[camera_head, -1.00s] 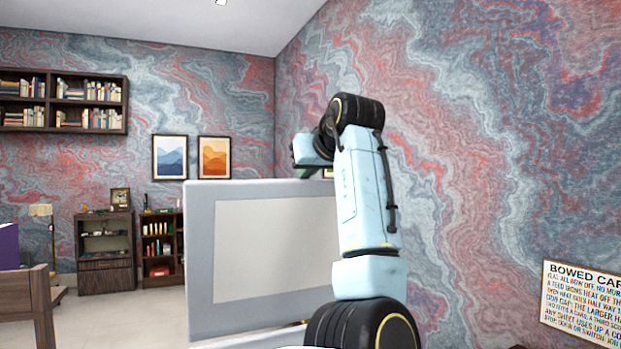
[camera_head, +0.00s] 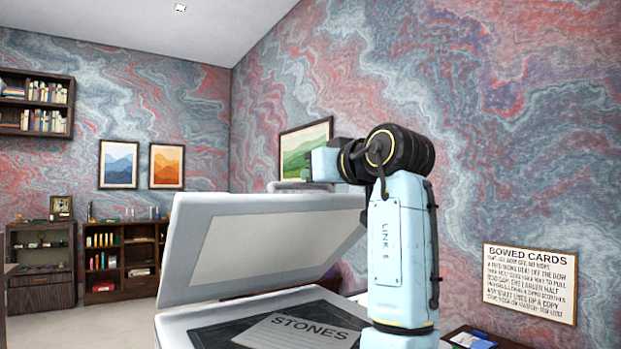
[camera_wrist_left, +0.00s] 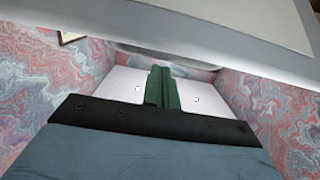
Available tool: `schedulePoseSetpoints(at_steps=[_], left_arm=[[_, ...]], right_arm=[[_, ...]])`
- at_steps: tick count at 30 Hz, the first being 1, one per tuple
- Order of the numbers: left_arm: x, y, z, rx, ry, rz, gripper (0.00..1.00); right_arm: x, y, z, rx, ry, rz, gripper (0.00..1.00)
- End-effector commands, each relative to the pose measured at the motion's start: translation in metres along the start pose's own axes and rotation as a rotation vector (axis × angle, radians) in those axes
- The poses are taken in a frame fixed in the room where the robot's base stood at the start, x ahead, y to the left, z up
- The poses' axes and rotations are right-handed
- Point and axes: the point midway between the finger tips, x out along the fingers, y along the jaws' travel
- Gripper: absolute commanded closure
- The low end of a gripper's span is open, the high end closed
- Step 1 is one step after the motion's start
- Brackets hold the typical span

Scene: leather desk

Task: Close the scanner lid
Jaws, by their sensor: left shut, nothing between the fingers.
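The scanner lid (camera_head: 185,235) is a grey panel with a pale inner pad. It stands partly open, tilted over the scanner base (camera_head: 175,325). A sheet marked STONES (camera_head: 298,335) lies on the dark scanner glass. My left arm rises at the right of the lid and bends over towards its upper edge. In the left wrist view, the green fingers of my left gripper (camera_wrist_left: 162,88) are shut and empty. The lid's edge (camera_wrist_left: 200,45) crosses the top of that view, close to the fingertips; I cannot tell whether they touch. My right gripper is not in view.
A framed card sign (camera_head: 530,282) is on the right wall. A dark tray or surface with blue and white items (camera_head: 472,341) is at the lower right. Bookshelves (camera_head: 120,255) and pictures stand far back, clear of the arm.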

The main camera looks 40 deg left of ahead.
Motion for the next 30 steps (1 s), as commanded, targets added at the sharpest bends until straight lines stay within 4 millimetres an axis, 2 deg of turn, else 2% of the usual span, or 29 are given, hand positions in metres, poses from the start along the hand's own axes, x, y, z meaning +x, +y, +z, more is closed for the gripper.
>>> schedulePoseSetpoints(at_steps=[9, 22, 26, 30], left_arm=[[-0.006, 0.001, 0.006, 0.000, 0.022, -0.001, 1.00], [-0.010, 0.001, 0.006, 0.000, 0.021, 0.000, 1.00], [-0.026, 0.002, 0.007, 0.000, 0.021, 0.002, 1.00], [-0.057, 0.001, 0.008, -0.001, 0.023, 0.004, 1.00]], right_arm=[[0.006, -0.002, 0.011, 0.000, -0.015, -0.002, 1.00], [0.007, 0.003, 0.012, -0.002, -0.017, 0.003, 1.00], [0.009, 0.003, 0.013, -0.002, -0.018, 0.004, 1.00], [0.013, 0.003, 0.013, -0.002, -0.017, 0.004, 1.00]])
